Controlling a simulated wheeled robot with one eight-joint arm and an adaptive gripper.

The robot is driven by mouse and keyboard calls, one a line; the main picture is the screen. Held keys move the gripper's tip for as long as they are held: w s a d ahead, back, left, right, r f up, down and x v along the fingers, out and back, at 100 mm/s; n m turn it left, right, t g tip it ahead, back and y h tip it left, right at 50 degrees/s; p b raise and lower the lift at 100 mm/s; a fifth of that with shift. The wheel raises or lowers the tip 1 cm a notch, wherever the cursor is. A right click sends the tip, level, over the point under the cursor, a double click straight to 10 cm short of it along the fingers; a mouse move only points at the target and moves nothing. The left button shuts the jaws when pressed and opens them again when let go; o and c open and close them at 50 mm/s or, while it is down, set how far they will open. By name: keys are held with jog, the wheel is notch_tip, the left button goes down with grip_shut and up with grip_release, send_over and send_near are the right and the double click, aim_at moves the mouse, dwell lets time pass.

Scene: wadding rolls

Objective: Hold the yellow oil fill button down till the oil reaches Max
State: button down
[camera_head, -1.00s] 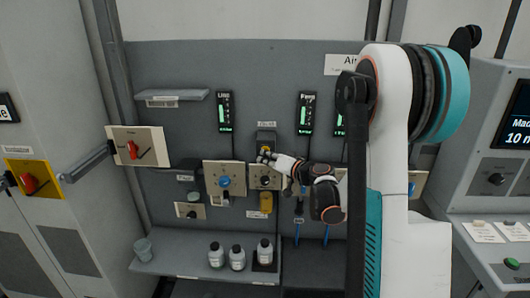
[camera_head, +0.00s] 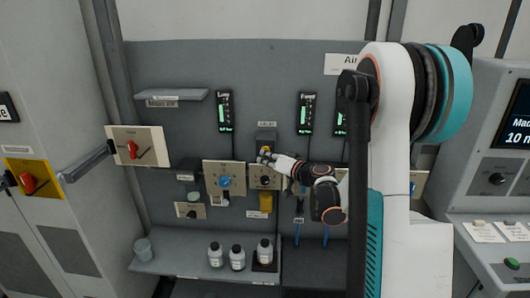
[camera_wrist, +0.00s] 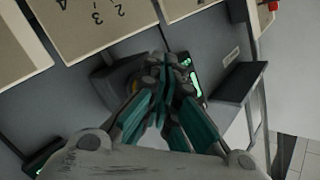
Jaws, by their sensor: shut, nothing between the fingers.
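My gripper (camera_head: 264,158) is shut and empty, with its fingertips at the lower front of a small dark unit (camera_head: 266,136) on the grey wall panel. A bit of yellow (camera_head: 264,149) shows on this unit just above the fingertips. I cannot tell whether the button is pressed in. A yellow container (camera_head: 266,203) hangs below the beige plate (camera_head: 256,183). Its Max mark and oil level are too small to read.
A beige plate with a blue knob (camera_head: 225,182) is left of my gripper. Several bottles (camera_head: 237,257) and a grey cup (camera_head: 143,249) stand on the low shelf (camera_head: 185,265). Lit green gauges (camera_head: 225,112) hang above. A red-handled switch (camera_head: 133,149) is at left.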

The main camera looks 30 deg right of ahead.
jog(key=shift+s+a, duration=0.35)
jog(key=shift+s, duration=0.15)
jog(key=s+a, duration=0.1)
jog(key=s, duration=0.1)
jog(key=s+a+b, duration=0.1)
jog(key=s+a, duration=0.1)
jog(key=shift+s, duration=0.1)
dwell(0.4)
dwell(0.4)
